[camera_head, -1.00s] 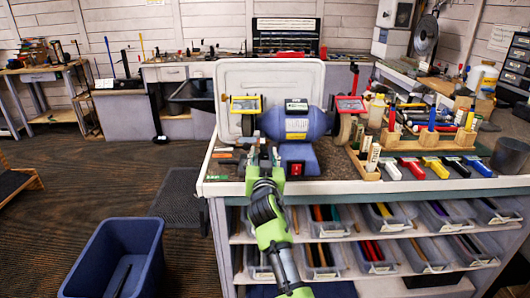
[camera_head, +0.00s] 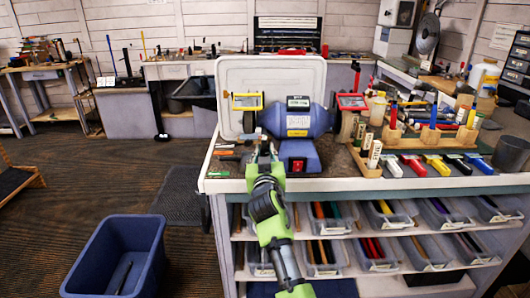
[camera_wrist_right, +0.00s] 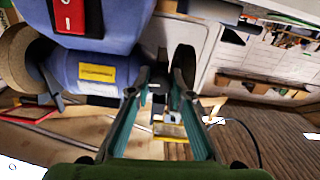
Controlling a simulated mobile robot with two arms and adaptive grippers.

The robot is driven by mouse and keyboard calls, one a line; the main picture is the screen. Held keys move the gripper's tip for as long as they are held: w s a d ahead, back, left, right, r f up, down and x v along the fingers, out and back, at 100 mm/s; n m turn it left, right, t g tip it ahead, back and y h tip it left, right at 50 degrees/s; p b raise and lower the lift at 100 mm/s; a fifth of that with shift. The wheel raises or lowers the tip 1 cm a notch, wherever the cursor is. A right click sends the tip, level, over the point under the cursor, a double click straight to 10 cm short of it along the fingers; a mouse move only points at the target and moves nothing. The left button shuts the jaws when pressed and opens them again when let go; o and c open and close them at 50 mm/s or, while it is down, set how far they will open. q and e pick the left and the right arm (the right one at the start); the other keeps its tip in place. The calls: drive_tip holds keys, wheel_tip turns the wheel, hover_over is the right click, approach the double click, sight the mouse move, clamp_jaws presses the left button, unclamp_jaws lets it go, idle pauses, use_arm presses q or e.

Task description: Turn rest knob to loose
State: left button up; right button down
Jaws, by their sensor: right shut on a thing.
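The blue bench grinder (camera_head: 297,123) stands on the bench, with a red switch (camera_head: 298,164) on its base. My right gripper (camera_head: 263,150) is at its left end, just below the left wheel (camera_head: 249,122). In the right wrist view the fingers of my right gripper (camera_wrist_right: 163,84) are shut on a small dark piece (camera_wrist_right: 158,88), which looks like the rest knob. The fingers hide most of it, and I cannot read how tight it is. My left gripper is not in view.
A yellow-framed shield (camera_head: 246,101) sits above the left wheel and a red-framed one (camera_head: 351,102) above the right. A wooden rack (camera_head: 440,164) with several coloured tools lies to the right. A blue bin (camera_head: 118,262) stands on the floor at left.

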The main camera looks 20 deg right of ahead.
drive_tip(key=c, duration=1.8)
unclamp_jaws()
drive_tip(key=shift+c, duration=0.2)
drive_tip(key=shift+w, duration=0.15)
